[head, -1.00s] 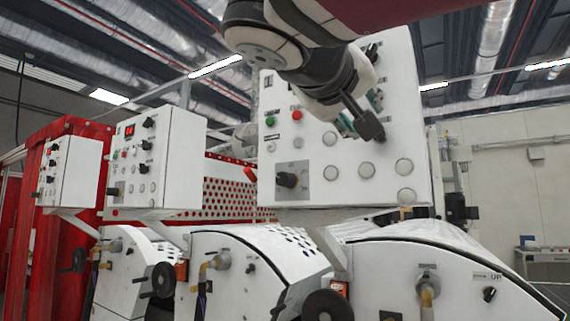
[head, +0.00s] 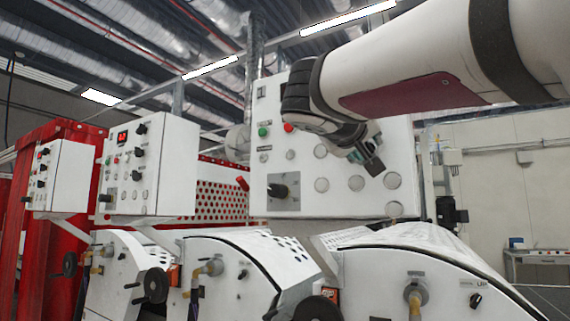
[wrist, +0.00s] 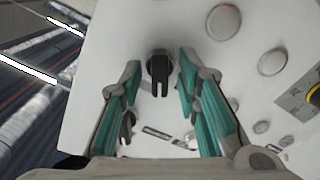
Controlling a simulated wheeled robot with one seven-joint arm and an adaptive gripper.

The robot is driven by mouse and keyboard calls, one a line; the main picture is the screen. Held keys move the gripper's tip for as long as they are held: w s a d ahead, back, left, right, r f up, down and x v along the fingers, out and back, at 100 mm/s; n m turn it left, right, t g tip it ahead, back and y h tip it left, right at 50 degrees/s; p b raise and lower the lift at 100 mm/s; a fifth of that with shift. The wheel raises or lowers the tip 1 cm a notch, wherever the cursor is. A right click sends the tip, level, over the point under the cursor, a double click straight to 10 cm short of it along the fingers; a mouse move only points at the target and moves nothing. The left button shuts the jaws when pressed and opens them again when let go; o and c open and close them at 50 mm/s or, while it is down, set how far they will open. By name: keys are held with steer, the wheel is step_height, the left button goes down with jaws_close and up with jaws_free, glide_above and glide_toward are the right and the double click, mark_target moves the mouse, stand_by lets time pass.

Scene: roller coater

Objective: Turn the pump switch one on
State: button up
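A black rotary switch (wrist: 158,72) with a long handle sits on the white control panel in the wrist view. No readable label tells me whether it is pump switch one. My gripper (wrist: 159,68) is open, with one teal-padded finger on each side of this switch and a visible gap to each. I cannot tell how deep the fingertips reach over it. In the head view my gripper (head: 368,160) is in front of the right part of the large control panel (head: 335,207). My arm hides the panel's upper right there, and the switch does not show.
The panel carries a green button (head: 263,132), a red button (head: 288,127), several round gauges and a large black knob (head: 279,191) on a grey plate. A smaller control box (head: 178,165) stands left. White machine housings (head: 420,262) with handwheels lie below.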

jaws_close()
steer(key=shift+f+m+b, duration=0.1)
steer(key=shift+m+b, duration=0.2)
steer(key=shift+b, duration=0.4)
steer(key=shift+m+b, duration=5.6)
steer(key=shift+b, duration=0.55)
steer(key=shift+o, duration=1.5)
jaws_free()
